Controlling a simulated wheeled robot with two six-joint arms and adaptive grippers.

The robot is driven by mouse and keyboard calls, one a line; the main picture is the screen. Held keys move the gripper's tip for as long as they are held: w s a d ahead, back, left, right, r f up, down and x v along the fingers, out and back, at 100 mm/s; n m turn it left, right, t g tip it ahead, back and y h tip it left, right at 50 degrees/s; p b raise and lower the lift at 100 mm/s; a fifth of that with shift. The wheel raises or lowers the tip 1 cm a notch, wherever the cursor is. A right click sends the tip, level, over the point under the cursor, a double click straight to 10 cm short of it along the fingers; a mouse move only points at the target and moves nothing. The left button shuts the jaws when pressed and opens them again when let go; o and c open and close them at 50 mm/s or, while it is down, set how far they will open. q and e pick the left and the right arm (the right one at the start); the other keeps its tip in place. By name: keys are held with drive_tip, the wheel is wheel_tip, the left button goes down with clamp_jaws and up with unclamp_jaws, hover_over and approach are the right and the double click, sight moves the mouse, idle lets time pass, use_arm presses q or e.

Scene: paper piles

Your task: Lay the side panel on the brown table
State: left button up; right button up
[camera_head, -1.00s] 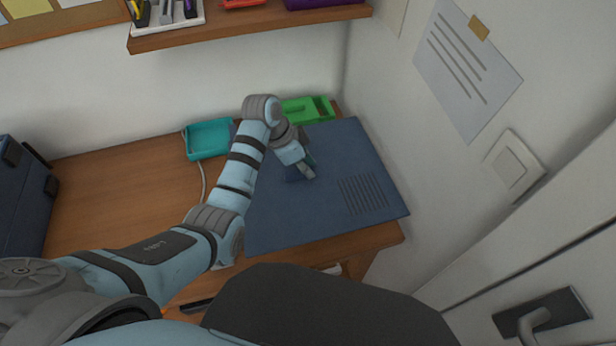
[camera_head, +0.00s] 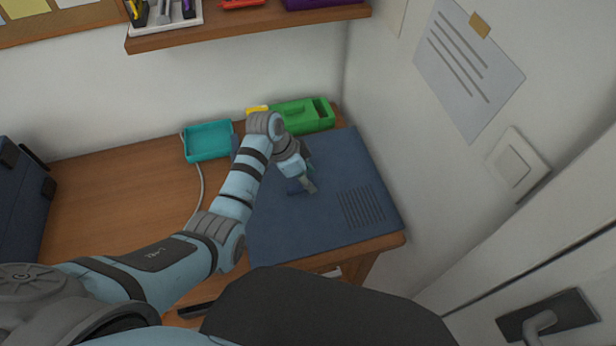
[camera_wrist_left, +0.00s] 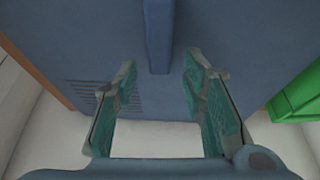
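The side panel (camera_head: 320,220) is a flat dark blue sheet with a slotted vent near its right side. It appears to lie flat on the right part of the brown table (camera_head: 110,205), close to the wall. My left gripper (camera_head: 310,187) is over the panel's middle. In the left wrist view the panel (camera_wrist_left: 250,40) carries a raised blue handle (camera_wrist_left: 158,38). The left gripper's fingers (camera_wrist_left: 160,62) are spread apart, with gaps on both sides of the handle. My right gripper is not in view.
A teal tray (camera_head: 208,151) and a green holder (camera_head: 300,115) stand behind the panel, with a small yellow thing (camera_head: 257,110) beside the holder. A dark blue case (camera_head: 20,205) is at far left. A shelf (camera_head: 250,30) hangs above. The table's left middle is clear.

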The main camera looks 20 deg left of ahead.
use_arm(q)
drive_tip(key=p+v, duration=0.3)
drive_tip(key=v, duration=0.9)
